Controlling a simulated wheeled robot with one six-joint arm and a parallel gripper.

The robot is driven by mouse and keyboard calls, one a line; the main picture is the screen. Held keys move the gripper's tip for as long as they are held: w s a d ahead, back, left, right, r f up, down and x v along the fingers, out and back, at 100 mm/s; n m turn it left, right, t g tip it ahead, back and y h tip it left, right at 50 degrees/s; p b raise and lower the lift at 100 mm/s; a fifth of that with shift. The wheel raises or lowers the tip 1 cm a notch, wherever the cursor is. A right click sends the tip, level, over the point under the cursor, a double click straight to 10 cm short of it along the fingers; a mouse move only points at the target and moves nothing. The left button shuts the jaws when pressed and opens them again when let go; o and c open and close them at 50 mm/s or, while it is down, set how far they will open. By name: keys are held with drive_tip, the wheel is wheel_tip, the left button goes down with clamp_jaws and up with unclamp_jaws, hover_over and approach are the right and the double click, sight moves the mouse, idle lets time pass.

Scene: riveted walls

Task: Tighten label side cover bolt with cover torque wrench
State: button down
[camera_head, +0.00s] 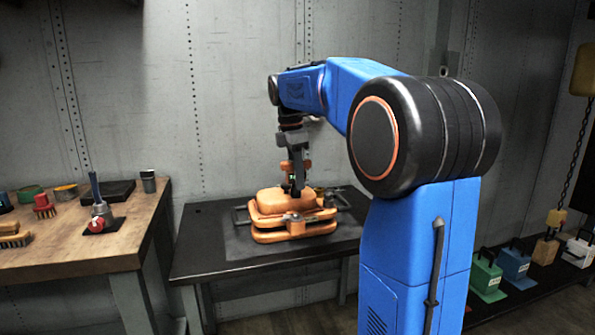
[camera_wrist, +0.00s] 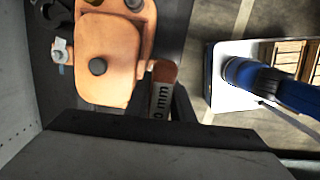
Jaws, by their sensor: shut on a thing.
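An orange housing with a rounded cover (camera_head: 285,200) sits on a dark mat on the black table. The wrist view shows its cover (camera_wrist: 110,75) from above, with a dark round knob (camera_wrist: 97,66) in the middle and a small metal fitting (camera_wrist: 62,47) on the left. My gripper (camera_head: 296,178) is above the housing, pointing down. It is shut on a tool, seemingly the cover torque wrench (camera_wrist: 164,76), with an orange-brown end and a pale label reading "0 mm". The tool is beside the cover's right edge in the wrist view. Its tip and the bolt under it are hidden.
A riveted wall (camera_head: 230,80) stands close behind. Coloured blocks (camera_head: 514,265) stand on a low shelf at right.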

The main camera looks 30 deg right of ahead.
sight(297, 192)
drive_tip(key=shift+f, duration=2.2)
drive_tip(key=shift+f, duration=1.25)
drive_tip(key=shift+m, duration=1.2)
drive_tip(key=shift+m, duration=1)
drive_tip(key=shift+s+a, duration=0.1)
drive_tip(key=shift+m, duration=0.3)
drive_tip(key=shift+m+g+y, duration=0.3)
drive_tip(key=shift+m, duration=0.8)
